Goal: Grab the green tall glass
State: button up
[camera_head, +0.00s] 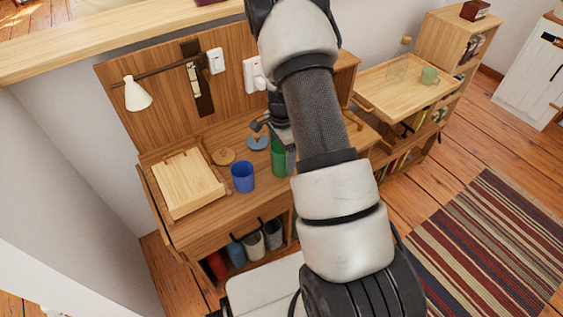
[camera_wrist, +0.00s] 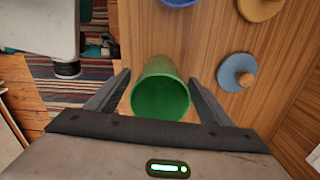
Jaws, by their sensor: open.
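The green tall glass (camera_head: 278,158) stands on the wooden desk, partly hidden behind my arm in the head view. In the wrist view the green glass (camera_wrist: 160,92) lies between my two open fingers, with its open mouth facing the camera. My gripper (camera_wrist: 158,80) is open, with one finger on each side of the glass and a small gap showing at each side. In the head view my gripper is mostly hidden by the arm, near the glass. I cannot tell whether either finger touches it.
A blue cup (camera_head: 242,177) stands just left of the glass. A blue knobbed disc (camera_head: 257,143) and a tan one (camera_head: 223,156) lie behind. A light wooden tray (camera_head: 187,183) sits at the left of the desk (camera_head: 180,235). A wall lamp (camera_head: 138,95) hangs above.

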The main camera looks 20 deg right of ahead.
jog(key=shift+c, duration=0.5)
jog(key=c, duration=1.2)
jog(key=shift+r, duration=0.1)
